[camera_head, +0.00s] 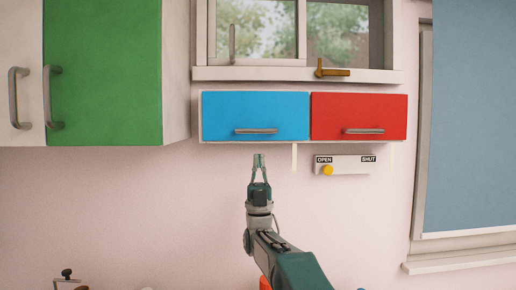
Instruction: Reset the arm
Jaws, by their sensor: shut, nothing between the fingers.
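My gripper (259,161) is shut and empty. It points up in front of the pink wall, below the blue drawer (255,115). My arm reaches up to it from the bottom middle of the view. There is a gap in the picture between the fingertips and the blue drawer's handle (256,131).
A red drawer (360,115) adjoins the blue one. Below it is an OPEN/SHUT panel (350,165) with a yellow knob (327,170) near OPEN. A green cabinet door (105,75) is at left, a window (298,75) above, a blue blind (472,120) at right.

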